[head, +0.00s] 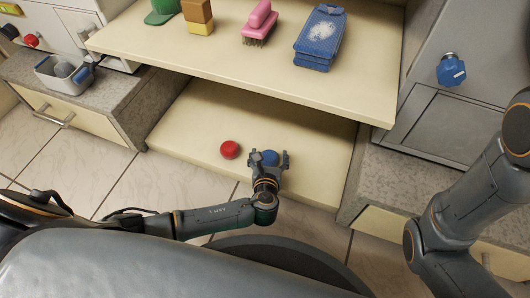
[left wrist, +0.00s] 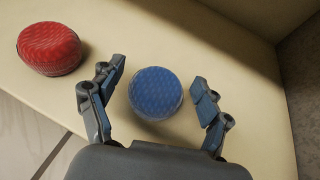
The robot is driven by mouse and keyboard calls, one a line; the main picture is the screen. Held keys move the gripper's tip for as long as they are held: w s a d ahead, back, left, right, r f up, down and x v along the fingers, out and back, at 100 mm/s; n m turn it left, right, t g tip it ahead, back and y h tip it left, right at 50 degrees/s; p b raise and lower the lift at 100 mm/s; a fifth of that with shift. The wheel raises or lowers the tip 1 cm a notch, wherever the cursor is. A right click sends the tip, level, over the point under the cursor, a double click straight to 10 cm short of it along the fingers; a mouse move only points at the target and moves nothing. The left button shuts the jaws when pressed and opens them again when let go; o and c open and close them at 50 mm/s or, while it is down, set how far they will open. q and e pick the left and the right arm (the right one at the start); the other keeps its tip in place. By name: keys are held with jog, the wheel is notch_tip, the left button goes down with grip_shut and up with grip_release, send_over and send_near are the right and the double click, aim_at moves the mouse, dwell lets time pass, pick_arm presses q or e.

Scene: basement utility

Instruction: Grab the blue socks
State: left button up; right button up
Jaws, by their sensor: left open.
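The blue socks show as a round, rolled blue bundle (head: 270,157) on the low cream shelf (head: 205,115). In the left wrist view the bundle (left wrist: 156,93) has a woven texture and sits between the fingers. My left gripper (head: 268,160) is open around it, with a finger on each side. In the left wrist view the gripper (left wrist: 160,92) shows a gap between each finger and the bundle. In the head view the gripper partly hides the bundle. My right gripper is out of view; only my right arm's links show at the right.
A similar red bundle (head: 230,149) lies just left of the blue one. The upper shelf (head: 200,52) overhangs the low shelf and holds a pink brush (head: 260,22), a blue bag (head: 320,38) and a yellow-brown block (head: 197,16). A grey bin (head: 62,76) stands left.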

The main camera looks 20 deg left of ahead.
pick_arm(q)
jog(key=shift+c, duration=0.5)
jog(key=c, duration=1.2)
jog(key=shift+r, duration=0.1)
